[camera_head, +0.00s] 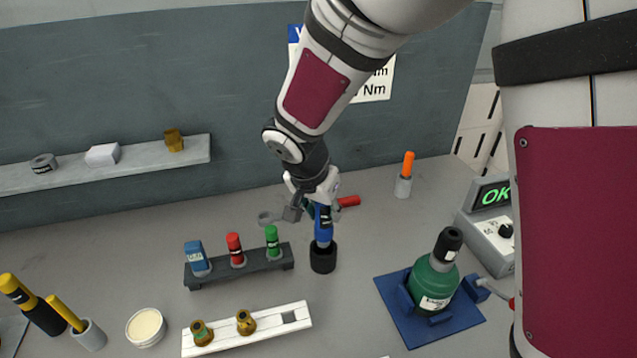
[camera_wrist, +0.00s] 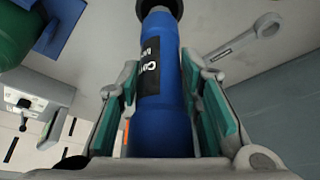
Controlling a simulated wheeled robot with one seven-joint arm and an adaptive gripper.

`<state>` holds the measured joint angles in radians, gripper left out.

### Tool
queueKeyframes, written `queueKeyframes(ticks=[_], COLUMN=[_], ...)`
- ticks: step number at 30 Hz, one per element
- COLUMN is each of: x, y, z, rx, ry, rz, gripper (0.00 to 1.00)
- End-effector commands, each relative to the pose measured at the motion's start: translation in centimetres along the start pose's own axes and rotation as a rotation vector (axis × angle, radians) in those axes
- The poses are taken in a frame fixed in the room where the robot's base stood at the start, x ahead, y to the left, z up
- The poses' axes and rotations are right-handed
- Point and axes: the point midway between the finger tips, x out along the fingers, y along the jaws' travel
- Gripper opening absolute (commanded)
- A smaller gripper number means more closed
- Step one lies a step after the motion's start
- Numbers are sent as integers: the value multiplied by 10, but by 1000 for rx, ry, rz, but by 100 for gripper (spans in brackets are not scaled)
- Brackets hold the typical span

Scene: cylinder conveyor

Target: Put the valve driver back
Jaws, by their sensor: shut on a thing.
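The valve driver (camera_head: 323,231) is a blue cylinder with a black label. It stands upright and its lower end meets a black round holder (camera_head: 323,259) on the bench; I cannot tell how deep it sits. My gripper (camera_head: 322,206) is above the holder, shut on the driver's upper part. In the wrist view the driver (camera_wrist: 163,110) lies between the green-padded fingers, and the black ring (camera_wrist: 160,7) shows at its far end.
A dark rack (camera_head: 240,272) with blue, red and green capped items stands left of the holder. A white strip (camera_head: 270,333) with brass fittings is in front. A green bottle (camera_head: 433,283) is clamped on a blue plate at right. A wrench (camera_wrist: 245,40) lies behind.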

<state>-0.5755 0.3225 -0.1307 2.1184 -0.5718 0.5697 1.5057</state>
Motion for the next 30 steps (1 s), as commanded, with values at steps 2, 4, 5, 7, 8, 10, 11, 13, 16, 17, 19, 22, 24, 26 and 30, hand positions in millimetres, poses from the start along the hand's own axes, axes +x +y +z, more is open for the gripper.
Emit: queueKeyframes(ticks=[2, 4, 5, 7, 8, 10, 11, 13, 16, 17, 19, 22, 24, 26, 30], x=[1, 2, 2, 2, 1, 1, 1, 1, 1, 2, 2, 4, 6, 7, 10], y=[0, 0, 0, 0, 0, 0, 0, 0, 0, 0, 0, 0, 0, 0, 0], z=[0, 0, 0, 0, 0, 0, 0, 0, 0, 0, 0, 1, 2, 2, 3], rx=[1, 1, 1, 1, 1, 1, 1, 1, 1, 1, 1, 1, 1, 1, 1], ry=[1, 1, 1, 1, 1, 1, 1, 1, 1, 1, 1, 1, 1, 1, 2], rz=[-2, -2, -2, -2, -2, -2, -2, -2, -2, -2, -2, -1, -1, -1, -1], gripper=[0, 0, 0, 0, 0, 0, 0, 0, 0, 0, 0, 0, 0, 0, 0])
